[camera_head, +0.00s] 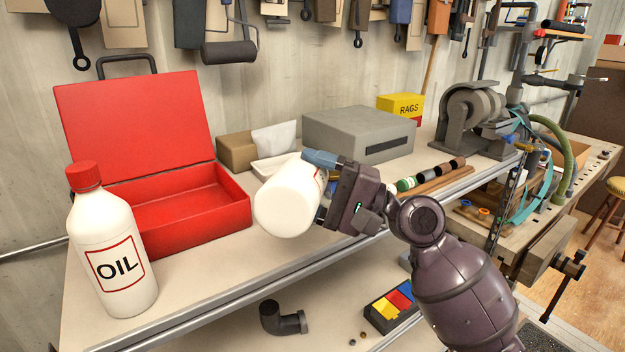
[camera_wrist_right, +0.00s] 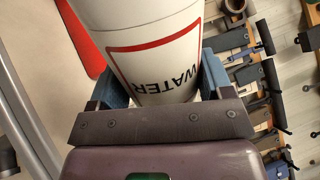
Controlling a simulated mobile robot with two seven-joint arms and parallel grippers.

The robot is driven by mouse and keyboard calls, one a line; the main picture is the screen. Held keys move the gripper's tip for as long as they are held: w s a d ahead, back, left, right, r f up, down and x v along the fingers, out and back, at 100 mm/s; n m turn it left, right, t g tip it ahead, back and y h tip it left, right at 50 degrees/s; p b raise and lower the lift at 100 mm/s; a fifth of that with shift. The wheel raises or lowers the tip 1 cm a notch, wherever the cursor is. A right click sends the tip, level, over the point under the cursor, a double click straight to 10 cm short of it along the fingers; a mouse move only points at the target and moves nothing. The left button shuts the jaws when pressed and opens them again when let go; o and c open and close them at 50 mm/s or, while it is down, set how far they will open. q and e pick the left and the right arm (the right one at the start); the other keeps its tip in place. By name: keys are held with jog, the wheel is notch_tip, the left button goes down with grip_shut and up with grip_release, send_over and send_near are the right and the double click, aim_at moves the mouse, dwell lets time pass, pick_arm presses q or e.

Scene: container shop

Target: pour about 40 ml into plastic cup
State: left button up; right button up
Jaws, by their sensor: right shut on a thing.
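My right gripper (camera_head: 322,185) is shut on a white water bottle (camera_head: 284,205), holding it above the workbench. The bottle is strongly tilted, with its rounded base toward the head camera. In the right wrist view, the bottle (camera_wrist_right: 148,62) sits between the blue finger pads of my right gripper (camera_wrist_right: 160,85), and its red-framed label reads WATER. The bottle's mouth is hidden in both views, so I cannot tell whether liquid is flowing. I cannot make out a plastic cup; the area behind the bottle is hidden. My left gripper is not in view.
An oil bottle (camera_head: 113,245) with a red cap stands at the left. Behind it is an open red toolbox (camera_head: 172,222). A tissue box (camera_head: 236,152), white tray (camera_head: 268,172) and grey case (camera_head: 358,133) are at the back. The front strip of workbench (camera_head: 215,275) is clear.

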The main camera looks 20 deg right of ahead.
aim_at(301, 182)
jog(key=shift+r+p, duration=0.25)
jog(key=shift+p, duration=0.2)
jog(key=shift+s+m, duration=0.15)
jog(key=shift+m, duration=0.15)
jog(key=shift+s+a, duration=0.55)
jog(key=shift+s, duration=0.35)
jog(key=shift+s+r+m+p, duration=0.1)
jog(key=shift+r+m+p, duration=0.15)
jog(key=shift+p, duration=0.45)
dwell(0.4)
